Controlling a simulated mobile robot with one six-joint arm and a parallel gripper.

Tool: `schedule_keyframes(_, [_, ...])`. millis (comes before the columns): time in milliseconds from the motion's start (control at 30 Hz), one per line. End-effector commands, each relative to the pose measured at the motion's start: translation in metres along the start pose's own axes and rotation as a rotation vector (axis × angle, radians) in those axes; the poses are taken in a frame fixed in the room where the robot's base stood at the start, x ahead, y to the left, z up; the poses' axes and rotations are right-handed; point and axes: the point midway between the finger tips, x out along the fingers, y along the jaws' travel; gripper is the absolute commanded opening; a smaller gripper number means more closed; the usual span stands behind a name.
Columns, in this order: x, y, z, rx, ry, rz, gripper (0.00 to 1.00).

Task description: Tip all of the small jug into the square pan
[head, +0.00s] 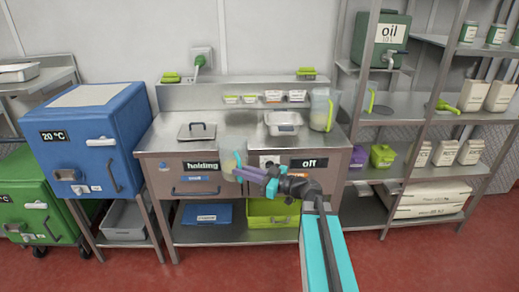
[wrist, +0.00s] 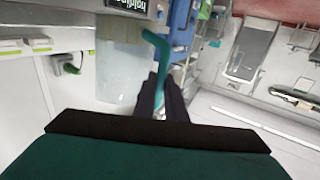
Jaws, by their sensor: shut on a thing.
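The small jug (head: 229,166) is a translucent vessel in front of the counter's front panel, near the "holding" label. In the wrist view the jug (wrist: 118,78) fills the left centre, with its teal handle (wrist: 160,55) towards my fingers. My gripper (head: 246,173) is shut on this handle; its dark fingers (wrist: 161,97) show in the wrist view. A yellowish tint shows in the jug, but its fill level is unclear. A square metal pan (head: 284,119) sits on the right half of the counter top, behind and to the right of my gripper.
A larger clear jug (head: 321,110) with a green handle stands right of the pan. A flat lid-like plate with a handle (head: 197,132) lies on the counter's left. Small tubs (head: 272,96) line the back ledge. A blue cabinet (head: 95,138) stands left, shelving right.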

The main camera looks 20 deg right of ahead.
Motion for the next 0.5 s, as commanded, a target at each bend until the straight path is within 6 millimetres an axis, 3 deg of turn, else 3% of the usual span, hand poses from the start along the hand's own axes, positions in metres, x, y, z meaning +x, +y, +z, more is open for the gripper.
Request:
schedule_keyframes(33, [0.004, -0.016, 0.023, 0.004, 0.001, -0.034, 0.00])
schedule_keyframes(100, [0.008, -0.035, 0.047, 0.003, 0.002, -0.080, 0.00])
schedule_keyframes(300, [0.012, -0.064, 0.092, 0.001, 0.003, -0.147, 0.00])
schedule_keyframes(500, [0.014, -0.081, 0.125, 0.001, 0.004, -0.185, 0.00])
